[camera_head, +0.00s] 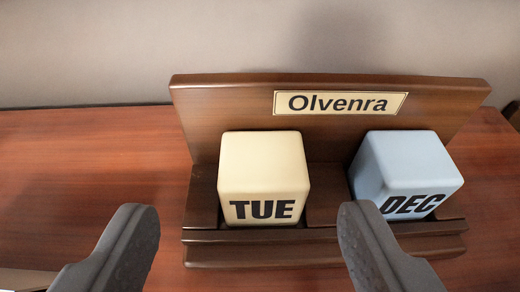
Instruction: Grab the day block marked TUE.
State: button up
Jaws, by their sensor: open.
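The day block marked TUE (262,168) is a cream cube with black letters on its front face. It sits upright in the left part of a dark wooden calendar stand (225,105). My gripper (241,218) is open, with one dark grey finger at the lower left and one at the lower right. The block shows between and beyond the fingertips. Nothing is held. The right fingertip overlaps the stand's front ledge in the picture.
A light blue block marked DEC (405,172) sits turned slightly in the stand's right part, close to the right finger. A plate reading Olvenra (340,103) is on the stand's back board.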

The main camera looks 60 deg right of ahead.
aim_at(260, 192)
jog(key=x, duration=0.3)
jog(key=shift+s+d, duration=0.15)
jog(key=shift+d, duration=0.2)
jog(key=shift+w+d+f, duration=0.2)
jog(key=shift+w+d, duration=0.1)
jog(key=c, duration=1.1)
jog(key=shift+o, duration=0.2)
jog(key=shift+r, duration=0.15)
